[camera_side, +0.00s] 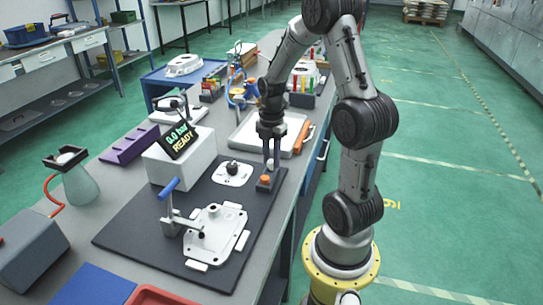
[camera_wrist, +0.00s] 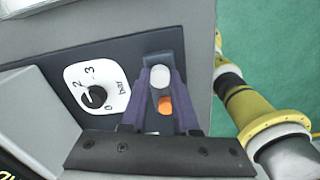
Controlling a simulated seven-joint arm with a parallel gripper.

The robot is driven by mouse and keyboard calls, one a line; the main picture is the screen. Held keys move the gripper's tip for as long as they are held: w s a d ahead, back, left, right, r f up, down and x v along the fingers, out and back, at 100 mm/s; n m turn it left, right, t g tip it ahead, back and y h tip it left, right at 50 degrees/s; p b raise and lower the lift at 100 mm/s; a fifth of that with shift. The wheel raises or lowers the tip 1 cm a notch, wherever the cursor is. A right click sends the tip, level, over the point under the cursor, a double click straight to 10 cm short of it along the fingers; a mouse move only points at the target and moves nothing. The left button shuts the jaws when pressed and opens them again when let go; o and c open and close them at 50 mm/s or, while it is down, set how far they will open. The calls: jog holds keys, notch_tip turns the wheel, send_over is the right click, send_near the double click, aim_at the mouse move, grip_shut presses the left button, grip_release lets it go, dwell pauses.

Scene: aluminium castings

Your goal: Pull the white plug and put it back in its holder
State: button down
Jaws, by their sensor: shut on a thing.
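My gripper (camera_side: 271,160) points down over the dark plug holder (camera_side: 262,187) at the right edge of the dark mat. It is shut on the white plug (camera_side: 270,165). In the wrist view the white plug (camera_wrist: 160,75) shows as a round white top between the two fingers, over the far end of the holder (camera_wrist: 159,60). I cannot tell whether its lower end sits in the holder or just above it. An orange plug (camera_side: 265,179) stands in the holder's near end; it also shows in the wrist view (camera_wrist: 165,105). The white casting (camera_side: 214,236) lies on the mat.
A clamp with a blue handle (camera_side: 170,187) stands beside the casting. The dial plate with a black knob (camera_side: 232,172) lies left of the holder. A display (camera_side: 178,140) reads 0.0 bar READY. A white tray (camera_side: 250,143) and orange-handled tool (camera_side: 304,137) lie behind my gripper.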

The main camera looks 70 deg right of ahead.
aim_at(272, 161)
jog(key=shift+f, duration=0.65)
jog(key=c, duration=0.6)
grip_release()
notch_tip(272, 161, up, 14)
jog(key=shift+f, duration=0.1)
